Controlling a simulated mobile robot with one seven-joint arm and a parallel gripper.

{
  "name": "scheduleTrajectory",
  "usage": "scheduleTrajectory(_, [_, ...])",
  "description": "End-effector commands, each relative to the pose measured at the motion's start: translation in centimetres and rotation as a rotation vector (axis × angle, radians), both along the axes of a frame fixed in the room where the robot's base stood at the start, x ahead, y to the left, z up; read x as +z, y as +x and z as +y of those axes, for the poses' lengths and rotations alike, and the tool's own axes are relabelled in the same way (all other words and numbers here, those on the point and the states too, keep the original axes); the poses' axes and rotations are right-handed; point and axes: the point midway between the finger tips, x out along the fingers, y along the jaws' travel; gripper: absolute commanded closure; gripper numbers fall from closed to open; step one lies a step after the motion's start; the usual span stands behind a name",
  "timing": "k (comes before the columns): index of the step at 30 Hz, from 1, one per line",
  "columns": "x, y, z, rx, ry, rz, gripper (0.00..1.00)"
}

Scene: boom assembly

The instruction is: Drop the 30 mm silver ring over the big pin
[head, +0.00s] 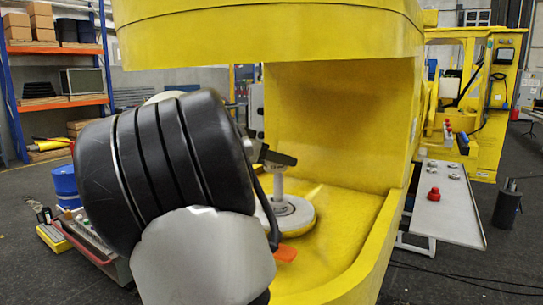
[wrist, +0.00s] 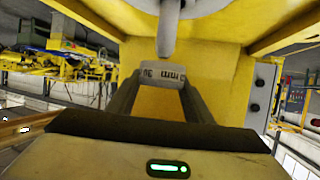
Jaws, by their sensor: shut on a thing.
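The silver ring (wrist: 163,74), with dark markings, is between the two fingers of my gripper (wrist: 164,82) in the wrist view. The fingers are shut on it. The grey big pin (wrist: 168,32) meets the ring's edge in that view, and I cannot tell whether the ring is around its tip or only in line with it. In the head view the pin (head: 279,184) stands upright on a round grey and yellow base (head: 292,214) inside the yellow boom. My dark gripper (head: 274,157) is at the pin's upper end there. The ring is not clearly visible in the head view.
Yellow boom walls (head: 335,125) enclose the pin at the back and right, with an overhang (head: 270,35) above. A grey side table (head: 445,218) at right carries a red part (head: 433,194) and several small silver parts. My arm covers much of the left.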

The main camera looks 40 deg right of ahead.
Motion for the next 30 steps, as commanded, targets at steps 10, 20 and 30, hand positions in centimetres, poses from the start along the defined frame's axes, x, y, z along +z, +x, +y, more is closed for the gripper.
scheduleTrajectory(10, [-1.3, 0.1, -1.1, 0.001, -0.001, -0.001, 0.91])
scheduleTrajectory(20, [-2.8, 0.1, -1.1, 0.0, -0.001, -0.002, 0.91])
scheduleTrajectory(30, [-3.4, 0.1, -1.1, 0.001, 0.0, -0.001, 0.91])
